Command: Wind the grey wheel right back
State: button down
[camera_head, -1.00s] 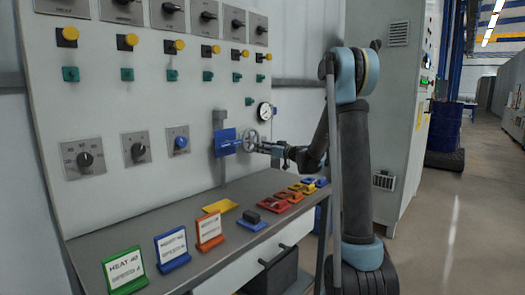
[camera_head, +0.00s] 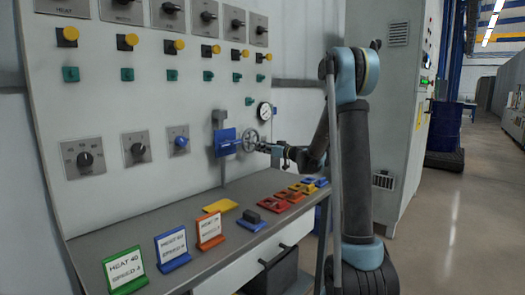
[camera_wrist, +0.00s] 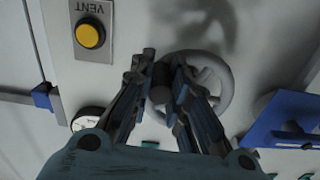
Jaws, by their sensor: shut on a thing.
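The grey wheel (camera_head: 250,139) is a small round handwheel beside a blue plate (camera_head: 226,142) at the right part of the panel. My gripper (camera_head: 264,147) is at the wheel. In the wrist view the grey wheel (camera_wrist: 222,78) shows its ring behind and to the right of the fingers. My gripper (camera_wrist: 163,85) is shut on a part of the wheel, with a dark grey round piece between its fingertips. The fingers hide the left part of the ring.
A round gauge (camera_head: 265,111) is above the wheel. Yellow buttons (camera_head: 175,47) and dials (camera_head: 85,159) cover the panel. The shelf below holds coloured cards (camera_head: 172,249) and red and orange trays (camera_head: 275,203). A grey cabinet (camera_head: 398,80) stands behind my arm.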

aim_at(246, 149)
jog(key=shift+f+m, duration=0.2)
jog(key=shift+m, duration=0.2)
jog(key=s+a+m, duration=0.1)
jog(key=m, duration=0.3)
jog(key=s+a+f+m, duration=0.1)
jog(key=s+m, duration=0.1)
jog(key=m, duration=0.3)
jog(key=s+a+m, duration=0.1)
jog(key=s+m, duration=0.1)
jog(key=m, duration=0.2)
jog(key=shift+a+f+m, duration=0.25)
jog(key=shift+a+m, duration=0.05)
jog(key=shift+m, duration=0.1)
jog(key=m, duration=0.1)
jog(key=s+a+r+m, duration=0.1)
jog(key=m, duration=0.1)
jog(key=shift+m, duration=0.3)
jog(key=m, duration=0.2)
jog(key=s+r+m, duration=0.1)
jog(key=shift+a+r+m, duration=0.1)
jog(key=shift+a+m, duration=0.2)
jog(key=shift+a, duration=0.05)
jog(key=shift+s+a+r+m, duration=0.1)
jog(key=shift+r+m, duration=0.35)
jog(key=shift+m, duration=0.55)
jog(key=shift+r+m, duration=0.45)
jog(key=shift+m, duration=0.55)
jog(key=shift+s+a+r+m, duration=0.1)
jog(key=shift+r+m, duration=0.35)
jog(key=shift+m, duration=0.55)
